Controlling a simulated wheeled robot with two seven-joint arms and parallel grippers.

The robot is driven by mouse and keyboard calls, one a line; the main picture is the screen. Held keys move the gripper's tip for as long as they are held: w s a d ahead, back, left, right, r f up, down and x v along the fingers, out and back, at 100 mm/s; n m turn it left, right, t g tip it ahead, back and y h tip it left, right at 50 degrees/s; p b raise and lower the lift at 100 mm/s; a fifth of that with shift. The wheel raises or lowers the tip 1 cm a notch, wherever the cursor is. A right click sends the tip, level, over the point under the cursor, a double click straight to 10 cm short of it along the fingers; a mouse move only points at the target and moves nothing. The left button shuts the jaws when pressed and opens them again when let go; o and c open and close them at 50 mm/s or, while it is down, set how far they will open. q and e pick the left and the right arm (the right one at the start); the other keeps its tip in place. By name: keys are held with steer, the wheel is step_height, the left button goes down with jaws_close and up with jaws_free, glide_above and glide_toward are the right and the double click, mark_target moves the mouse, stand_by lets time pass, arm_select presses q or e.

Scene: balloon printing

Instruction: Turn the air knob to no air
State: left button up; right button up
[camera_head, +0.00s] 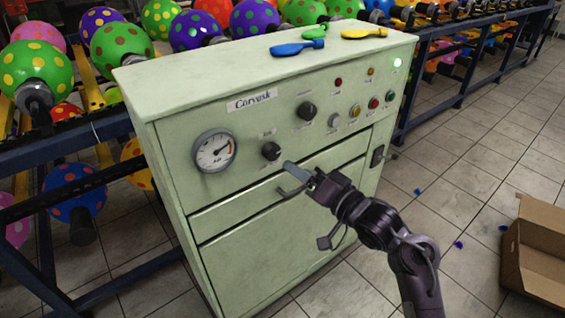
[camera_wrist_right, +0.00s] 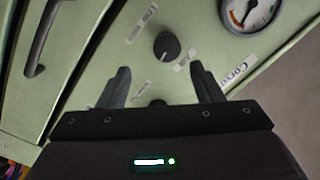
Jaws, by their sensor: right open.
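The pale green machine (camera_head: 290,225) has two black round knobs on its front panel. The lower-left knob (camera_head: 271,151) sits right of the pressure gauge (camera_head: 214,151); the upper-right knob (camera_head: 307,110) is higher up. My right gripper (camera_head: 284,178) is open and empty, just below and in front of the lower-left knob. In the right wrist view, that knob (camera_wrist_right: 166,46) lies beyond the gap between the open fingers (camera_wrist_right: 159,70), apart from both. My left gripper is out of view.
Coloured buttons and lamps (camera_head: 352,112) are on the panel's right. Flat balloons (camera_head: 297,47) lie on top of the machine. Racks of inflated balloons (camera_head: 122,50) stand behind it. A cardboard box (camera_head: 535,250) is on the floor at right. A handle (camera_wrist_right: 45,45) shows in the wrist view.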

mark_target(276, 153)
steer(key=x, duration=0.5)
steer(key=r+x, duration=0.1)
steer(key=x, duration=0.1)
steer(key=shift+w+a, duration=0.1)
steer(key=shift+a, duration=0.35)
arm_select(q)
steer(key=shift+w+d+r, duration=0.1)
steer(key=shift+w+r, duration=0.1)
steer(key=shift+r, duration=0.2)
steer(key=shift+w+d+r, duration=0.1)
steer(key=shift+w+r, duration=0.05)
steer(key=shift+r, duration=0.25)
arm_select(e)
steer(key=c, duration=1)
